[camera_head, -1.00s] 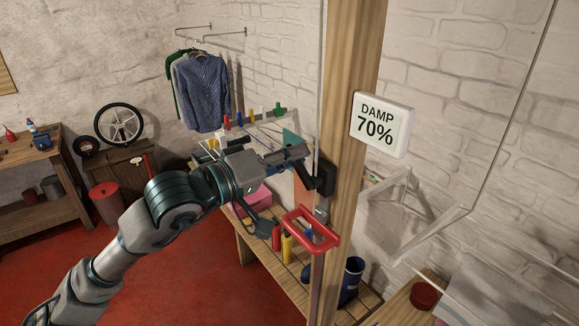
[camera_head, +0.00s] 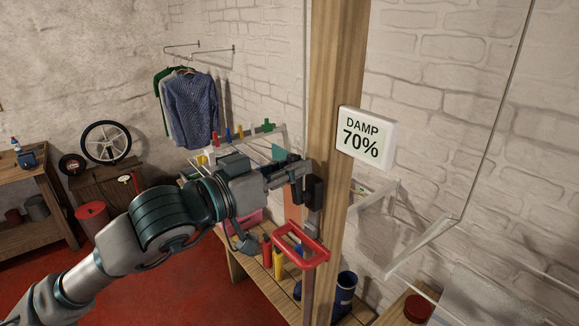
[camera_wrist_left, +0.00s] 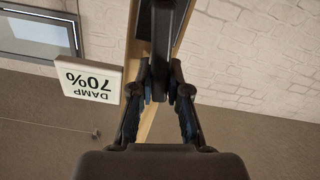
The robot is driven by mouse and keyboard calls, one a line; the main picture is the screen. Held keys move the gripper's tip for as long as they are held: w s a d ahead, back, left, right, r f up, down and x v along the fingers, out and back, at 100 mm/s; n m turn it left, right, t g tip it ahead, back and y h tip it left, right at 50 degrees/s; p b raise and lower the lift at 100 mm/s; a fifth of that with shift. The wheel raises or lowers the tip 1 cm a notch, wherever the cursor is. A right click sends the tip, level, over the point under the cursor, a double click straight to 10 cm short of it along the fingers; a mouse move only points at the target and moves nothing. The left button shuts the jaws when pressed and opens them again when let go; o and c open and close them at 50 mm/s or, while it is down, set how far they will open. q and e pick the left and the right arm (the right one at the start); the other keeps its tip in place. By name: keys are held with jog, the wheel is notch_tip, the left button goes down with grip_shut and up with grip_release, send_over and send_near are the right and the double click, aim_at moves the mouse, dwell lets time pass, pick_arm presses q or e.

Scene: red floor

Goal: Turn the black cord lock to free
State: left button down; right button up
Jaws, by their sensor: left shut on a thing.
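The black cord lock (camera_head: 314,190) is mounted on the left side of the wooden post (camera_head: 340,60), above a red loop handle (camera_head: 301,245). My left gripper (camera_head: 299,176) comes in from the left and is at the lock. In the left wrist view my gripper's fingertips (camera_wrist_left: 165,92) are closed on a narrow black part of the cord lock (camera_wrist_left: 163,45). The fingers partly hide the lock, so its exact turn angle is hard to tell. My right gripper does not show.
A white sign reading DAMP 70% (camera_head: 366,138) is fixed on the post, right of the lock. A slatted bench (camera_head: 262,285) with bottles and a blue boot (camera_head: 345,292) stands below. White rack bars (camera_head: 420,245) stick out at the right. Red floor is open at the lower left.

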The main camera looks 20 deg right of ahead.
pick_arm(q)
jog(key=shift+s+d+f+m, duration=0.1)
jog(key=shift+d+f+m, duration=0.15)
jog(key=shift+f, duration=0.25)
jog(key=c, duration=1.1)
grip_release()
jog(key=shift+a, duration=0.1)
jog(key=shift+r, duration=0.15)
jog(key=v, duration=1.2)
jog(key=shift+w, duration=0.2)
